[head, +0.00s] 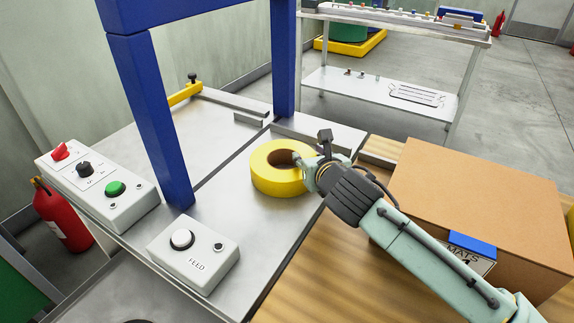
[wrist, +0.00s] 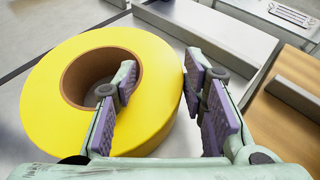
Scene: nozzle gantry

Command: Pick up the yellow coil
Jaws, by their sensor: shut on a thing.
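The yellow coil (head: 280,180) is a thick ring with a brown core, lying flat on or just above the grey metal table at the gantry's right side. I cannot tell whether it is lifted. My gripper (head: 312,168) reaches it from the right. In the wrist view the coil (wrist: 50,100) fills the left half. My gripper (wrist: 158,88) has one finger inside the core hole and the other against the outer wall, shut on the ring's wall between them. The coil's far underside is hidden.
The blue gantry frame (head: 150,115) stands left of the coil. A FEED button box (head: 193,255) and a control box (head: 95,185) sit on the metal table (head: 215,215). A cardboard box (head: 485,200) stands on the wooden surface to the right, beside my arm.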

